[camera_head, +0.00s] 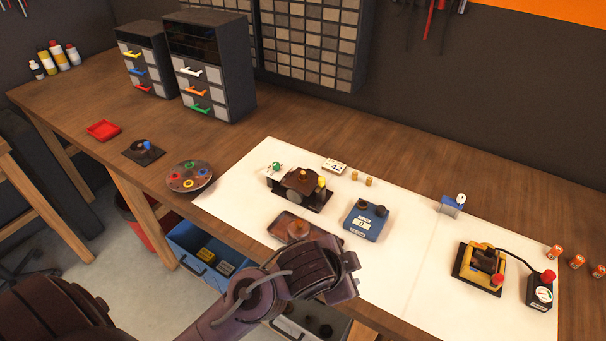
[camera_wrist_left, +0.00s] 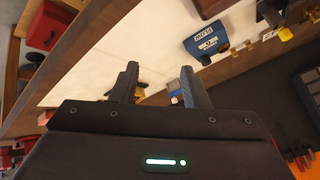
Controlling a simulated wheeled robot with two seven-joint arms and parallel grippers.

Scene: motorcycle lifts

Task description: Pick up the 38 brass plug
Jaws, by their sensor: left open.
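Two small brass plugs (camera_head: 354,175) stand on the white mat (camera_head: 405,240), beside a small white card reading 42 (camera_head: 334,166). The second brass plug (camera_head: 369,181) is just right of the first. No number is readable on either, so I cannot tell which is 38. My left gripper (camera_head: 350,272) is over the mat's front edge, nearer the camera than the plugs and apart from them. In the left wrist view its two fingers (camera_wrist_left: 158,88) are spread with nothing held. My right gripper is not in view.
A blue device (camera_head: 366,220) and a dark fixture (camera_head: 300,187) stand near the plugs. A dark tray with a round copper-coloured part (camera_head: 298,228) lies close to my left gripper. A yellow and black device (camera_head: 479,268) is at right. The mat's middle right is clear.

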